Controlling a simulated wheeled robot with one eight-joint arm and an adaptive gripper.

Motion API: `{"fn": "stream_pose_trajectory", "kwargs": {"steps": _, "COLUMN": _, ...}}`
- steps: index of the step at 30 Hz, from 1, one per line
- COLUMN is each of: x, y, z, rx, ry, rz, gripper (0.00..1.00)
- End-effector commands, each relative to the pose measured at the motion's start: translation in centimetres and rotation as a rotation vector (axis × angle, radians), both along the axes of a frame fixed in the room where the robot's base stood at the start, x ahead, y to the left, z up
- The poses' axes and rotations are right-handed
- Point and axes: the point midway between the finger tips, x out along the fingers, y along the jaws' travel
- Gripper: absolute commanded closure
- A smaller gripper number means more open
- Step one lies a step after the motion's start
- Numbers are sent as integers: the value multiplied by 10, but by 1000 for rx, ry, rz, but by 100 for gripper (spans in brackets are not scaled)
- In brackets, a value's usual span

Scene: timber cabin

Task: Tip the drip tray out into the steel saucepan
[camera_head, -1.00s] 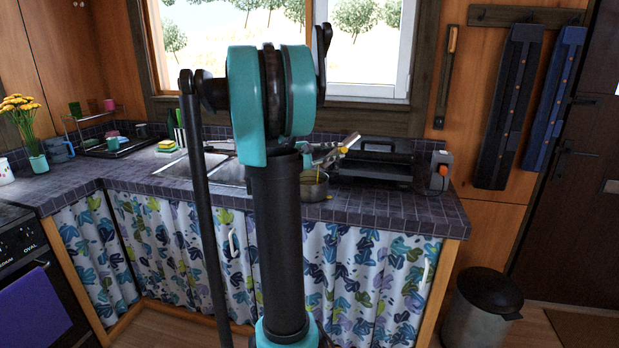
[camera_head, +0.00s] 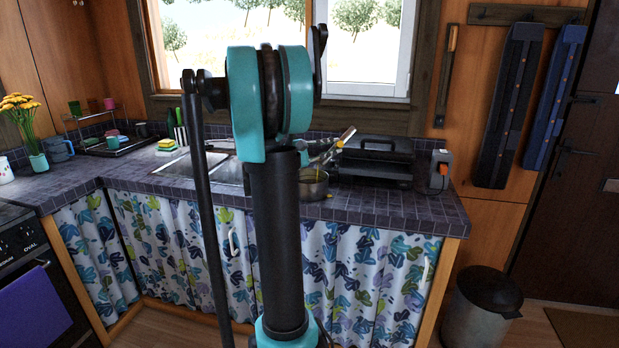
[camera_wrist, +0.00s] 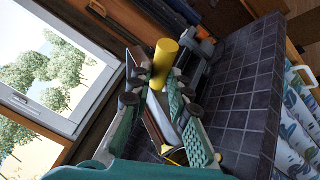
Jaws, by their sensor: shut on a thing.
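The drip tray (camera_wrist: 158,112) shows in the wrist view as a narrow grey and brown piece with a yellow cylindrical end, between the green-padded fingers of my gripper (camera_wrist: 160,92). My gripper is shut on it. In the head view the tray (camera_head: 346,137) is a small pale and yellow piece, slanting up to the right. The steel saucepan (camera_head: 314,190) stands on the counter just below it, partly hidden by my arm, with something yellow at its rim. A thin yellow streak shows low in the wrist view. I cannot tell if it is liquid.
A black grill-like appliance (camera_head: 375,160) stands close to the right of the saucepan, with a grey device (camera_head: 439,172) beyond it. The sink (camera_head: 205,171) lies to the left. The window is behind. The counter's front right (camera_head: 405,210) is clear.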

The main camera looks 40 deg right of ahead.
Motion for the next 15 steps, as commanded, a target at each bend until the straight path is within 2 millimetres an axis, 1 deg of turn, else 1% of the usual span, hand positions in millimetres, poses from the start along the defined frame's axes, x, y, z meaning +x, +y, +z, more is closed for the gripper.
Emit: {"fn": "stream_pose_trajectory", "kwargs": {"steps": 15, "x": 5, "y": 3, "z": 5, "rx": -34, "ry": 47, "rz": -1, "gripper": 100}}
